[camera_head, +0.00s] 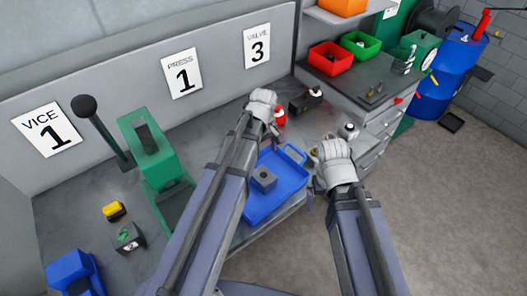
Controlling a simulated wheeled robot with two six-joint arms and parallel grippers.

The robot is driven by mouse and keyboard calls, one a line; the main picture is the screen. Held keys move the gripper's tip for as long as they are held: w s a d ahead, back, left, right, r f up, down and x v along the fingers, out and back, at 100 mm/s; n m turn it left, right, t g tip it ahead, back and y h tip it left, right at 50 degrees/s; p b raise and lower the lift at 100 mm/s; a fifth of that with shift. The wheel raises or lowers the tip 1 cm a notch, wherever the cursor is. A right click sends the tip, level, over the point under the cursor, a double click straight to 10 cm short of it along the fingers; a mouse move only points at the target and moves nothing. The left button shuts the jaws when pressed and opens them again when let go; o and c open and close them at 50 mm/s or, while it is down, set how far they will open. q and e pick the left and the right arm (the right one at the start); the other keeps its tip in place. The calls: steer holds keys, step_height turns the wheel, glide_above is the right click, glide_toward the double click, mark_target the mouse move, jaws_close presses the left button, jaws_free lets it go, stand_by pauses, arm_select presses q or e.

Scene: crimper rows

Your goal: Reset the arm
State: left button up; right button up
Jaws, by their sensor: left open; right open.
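My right gripper (332,158) is at the right of the blue tray, by the bench's right side. Both are open, and I see nothing held in either. The wrists hide most of the fingers. My two arms reach forward from the bottom of the view, and the left one covers part of the bench.
A blue tray (291,181) with a grey block (263,180) lies between my arms. A green press (158,155), a black-knobbed lever (84,106) and a blue vice (72,272) stand left. A drawer cabinet (375,119) with red and green bins stands right. Floor right is mostly clear.

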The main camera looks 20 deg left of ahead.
mark_target(263, 176)
arm_select(q)
steer(key=shift+f, duration=0.1)
stand_by(0.4)
step_height(263, 176, down, 12)
steer(key=b, duration=1.2)
steer(key=shift+r, duration=0.2)
step_height(263, 176, up, 12)
steer(key=r+p, duration=0.1)
steer(key=p, duration=1.1)
step_height(263, 176, down, 13)
steer(key=b, duration=1.2)
steer(key=shift+f, duration=0.2)
step_height(263, 176, up, 10)
steer(key=p, duration=1)
steer(key=shift+r, duration=0.2)
